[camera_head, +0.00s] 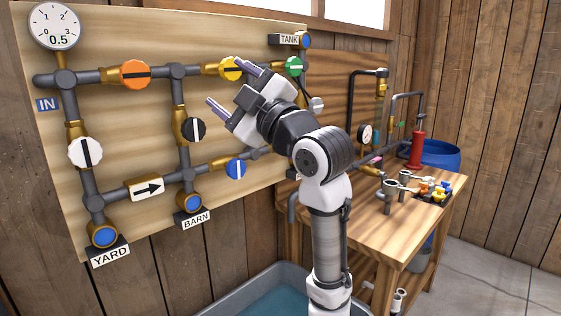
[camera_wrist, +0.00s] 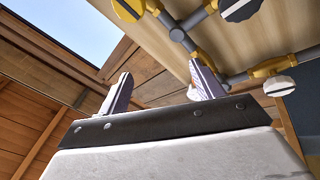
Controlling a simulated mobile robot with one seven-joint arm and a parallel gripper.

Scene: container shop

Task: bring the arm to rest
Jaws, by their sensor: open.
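My gripper (camera_head: 228,85) is raised in front of the pipe board (camera_head: 120,50) in the head view, its fingers pointing up and left. The fingers are spread with nothing between them. In the wrist view my gripper (camera_wrist: 160,92) also shows two separate fingers, with wall boards and the pipe board behind. My arm bends at the elbow and stands up from the lower middle of the head view. It hides part of the board's right side and the bench's left end.
The board carries an orange valve (camera_head: 135,74), a yellow valve (camera_head: 231,68), a green valve (camera_head: 293,67) and a gauge (camera_head: 54,26). A workbench (camera_head: 420,215) with fittings and a red cylinder (camera_head: 417,150) stands right. A water tub (camera_head: 262,292) lies below.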

